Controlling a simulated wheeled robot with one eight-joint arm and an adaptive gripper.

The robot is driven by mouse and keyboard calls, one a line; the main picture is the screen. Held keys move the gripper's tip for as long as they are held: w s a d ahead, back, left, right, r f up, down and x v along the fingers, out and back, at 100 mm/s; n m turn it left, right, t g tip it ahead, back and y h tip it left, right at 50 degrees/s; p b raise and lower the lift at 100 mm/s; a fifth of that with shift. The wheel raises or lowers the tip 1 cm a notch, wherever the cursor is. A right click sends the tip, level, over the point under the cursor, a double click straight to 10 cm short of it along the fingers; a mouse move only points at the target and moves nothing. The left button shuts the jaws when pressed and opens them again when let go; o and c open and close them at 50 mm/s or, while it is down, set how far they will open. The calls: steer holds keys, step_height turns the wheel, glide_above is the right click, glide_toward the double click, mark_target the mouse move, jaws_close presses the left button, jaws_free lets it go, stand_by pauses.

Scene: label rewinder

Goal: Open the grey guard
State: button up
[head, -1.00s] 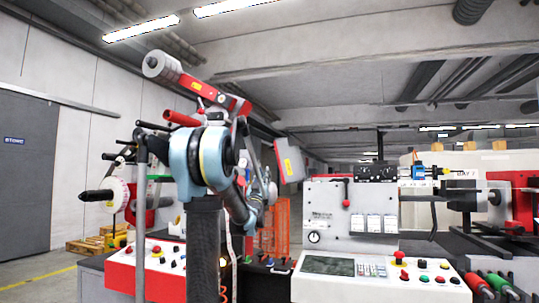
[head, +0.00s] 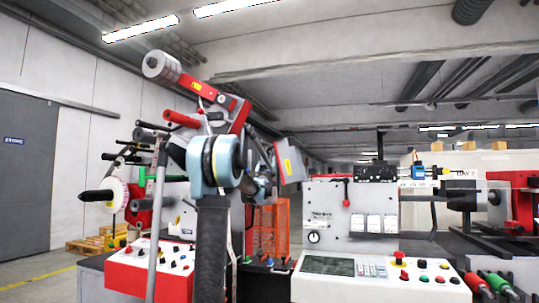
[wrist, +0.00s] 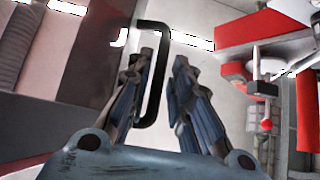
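In the wrist view, my gripper (wrist: 165,57) is open, with its two blue-grey fingers apart. A black U-shaped handle (wrist: 155,80) reaches in from the left, and its long bar lies in the gap between the fingers, closer to the left one. A dark grey-brown panel (wrist: 98,60) is beside the handle and looks like the guard; I cannot tell how the two join. In the head view, a tilted grey panel with a yellow label (head: 289,160) stands beyond my arm, and I cannot tell if it is the same guard. My arm hides the gripper's fingers there.
A red arm with a grey roller (head: 162,65) rises above my arm. Control panels with buttons stand at the left (head: 150,268) and right (head: 380,278). Red parts (wrist: 250,35) fill the wrist view's right side.

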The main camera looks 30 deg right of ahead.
steer(key=shift+x, duration=1.55)
